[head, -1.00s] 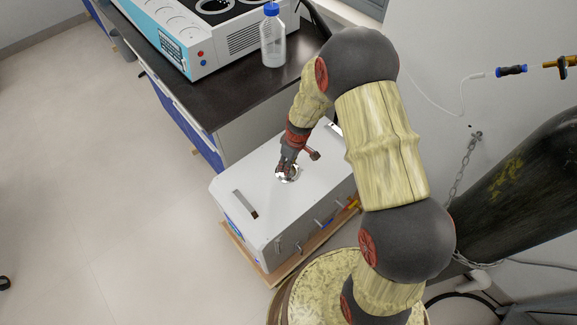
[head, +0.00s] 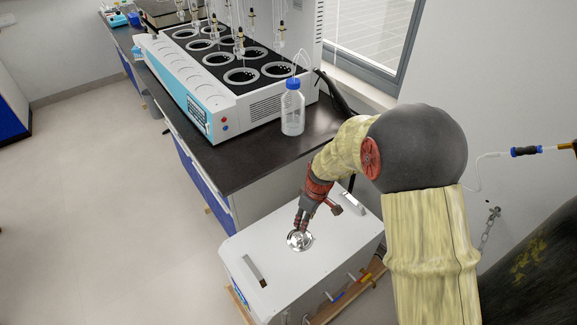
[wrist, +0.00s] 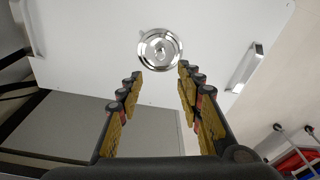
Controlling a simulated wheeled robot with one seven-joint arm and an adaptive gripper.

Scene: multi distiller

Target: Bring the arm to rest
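My gripper (head: 303,222) hangs at the end of my bent arm over the white box-shaped unit (head: 325,240). A round shiny metal lid (head: 299,241) sits on top of that unit, just below the fingertips in the head view. In the wrist view my gripper (wrist: 160,72) has its two fingers wide apart with nothing between them. The metal lid (wrist: 160,49) lies just beyond the fingertips there, on the white top. I cannot tell the exact gap between fingertips and lid.
A dark bench (head: 235,160) stands behind the unit, carrying a blue-capped bottle (head: 292,108) and a multi-position distiller (head: 200,90) with glassware. A dark gas cylinder (head: 535,275) and wall stand at right. The floor (head: 90,200) at left is clear.

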